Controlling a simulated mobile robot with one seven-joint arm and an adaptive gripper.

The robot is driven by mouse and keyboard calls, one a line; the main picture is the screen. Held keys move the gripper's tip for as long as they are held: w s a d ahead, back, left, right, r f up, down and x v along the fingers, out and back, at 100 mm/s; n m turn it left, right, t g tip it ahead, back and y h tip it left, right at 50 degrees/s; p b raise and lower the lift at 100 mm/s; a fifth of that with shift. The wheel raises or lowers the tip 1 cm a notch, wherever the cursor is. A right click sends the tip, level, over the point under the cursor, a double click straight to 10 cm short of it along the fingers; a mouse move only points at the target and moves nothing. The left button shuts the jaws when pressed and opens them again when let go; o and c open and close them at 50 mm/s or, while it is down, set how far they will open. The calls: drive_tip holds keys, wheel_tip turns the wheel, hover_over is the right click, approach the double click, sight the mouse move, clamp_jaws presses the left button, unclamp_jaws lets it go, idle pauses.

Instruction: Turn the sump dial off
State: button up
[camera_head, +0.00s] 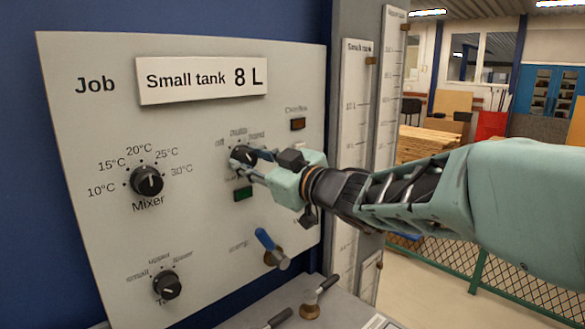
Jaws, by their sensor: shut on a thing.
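A round black dial (242,155) is on the grey panel, right of centre, with small labels around its top. The leftmost label seems to read "off". The name under the dial is mostly hidden, so I cannot tell that it is the sump dial. My gripper (250,163) reaches in from the right and is shut on this dial, with its fingers at the dial's edges. The fingers partly cover the dial, and its exact pointer direction is unclear.
The panel (100,245) also carries a Mixer dial (146,180), a lower dial (167,285), a blue lever (270,248), a green button (243,194) and an amber lamp (297,124). Black-handled levers (315,295) stand on the ledge below. Tall gauges (352,120) stand at right.

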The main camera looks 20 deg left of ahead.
drive_tip(key=shift+n+b, duration=0.55)
drive_tip(key=shift+n, duration=0.55)
drive_tip(key=o, duration=1.2)
drive_tip(key=shift+c, duration=0.2)
